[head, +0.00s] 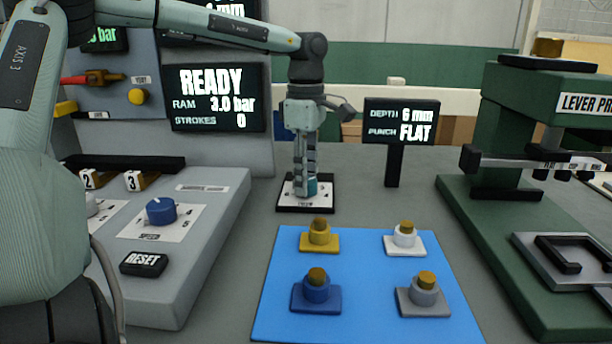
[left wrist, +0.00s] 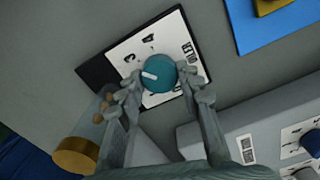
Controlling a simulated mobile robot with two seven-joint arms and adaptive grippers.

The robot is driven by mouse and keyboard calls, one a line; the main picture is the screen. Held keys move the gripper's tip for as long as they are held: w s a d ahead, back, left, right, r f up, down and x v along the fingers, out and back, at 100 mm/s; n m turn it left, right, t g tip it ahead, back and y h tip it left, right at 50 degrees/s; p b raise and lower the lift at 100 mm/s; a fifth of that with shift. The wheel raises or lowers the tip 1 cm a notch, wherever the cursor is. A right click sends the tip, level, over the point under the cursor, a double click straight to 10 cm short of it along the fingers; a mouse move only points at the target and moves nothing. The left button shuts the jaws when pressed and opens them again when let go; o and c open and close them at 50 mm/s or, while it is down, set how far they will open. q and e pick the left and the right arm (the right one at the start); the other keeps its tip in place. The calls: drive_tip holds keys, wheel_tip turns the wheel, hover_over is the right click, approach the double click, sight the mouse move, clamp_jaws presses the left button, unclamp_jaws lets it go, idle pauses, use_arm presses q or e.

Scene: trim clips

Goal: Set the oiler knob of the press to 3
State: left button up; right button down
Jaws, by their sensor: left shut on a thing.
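In the left wrist view the knob (left wrist: 158,74) lies between the fingertips of my left gripper (left wrist: 163,84). Its white pointer mark points left in that view. My right gripper is not in view.
A grey console (head: 215,215) at left carries a blue knob (head: 161,211) and a RESET button (head: 144,264). A blue mat (head: 360,285) with several coloured knobbed blocks lies in front. A DEPTH/PUNCH display (head: 402,121) and a green lever press (head: 500,240) stand at right.

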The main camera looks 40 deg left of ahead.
use_arm(q)
drive_tip(key=o, duration=1.2)
drive_tip(key=shift+c, duration=0.2)
drive_tip(key=shift+r, duration=0.1)
wheel_tip(320, 180, up, 12)
